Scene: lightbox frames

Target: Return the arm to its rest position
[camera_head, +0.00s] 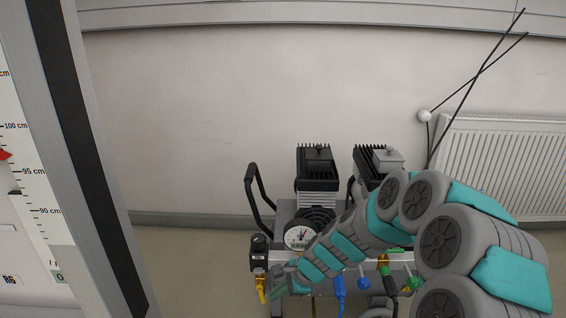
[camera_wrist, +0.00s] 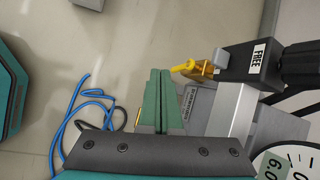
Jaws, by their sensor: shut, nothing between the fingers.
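My grey and teal arm reaches in from the lower right of the head view, bent, toward the lower left. My gripper (camera_head: 278,293) is at its end, in front of the compressor (camera_head: 317,175). In the wrist view the two green fingers of my gripper (camera_wrist: 160,77) lie side by side, shut, with nothing held. The fingertips appear close beside the yellow valve handle (camera_wrist: 183,67); I cannot tell if they touch it.
A pressure gauge (camera_head: 301,236) and blue connector (camera_head: 339,291) are close to my arm. A blue hose (camera_wrist: 77,112) lies on the floor. A radiator (camera_head: 510,155) stands right, a scaled frame (camera_head: 85,150) left. Floor between frame and compressor looks clear.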

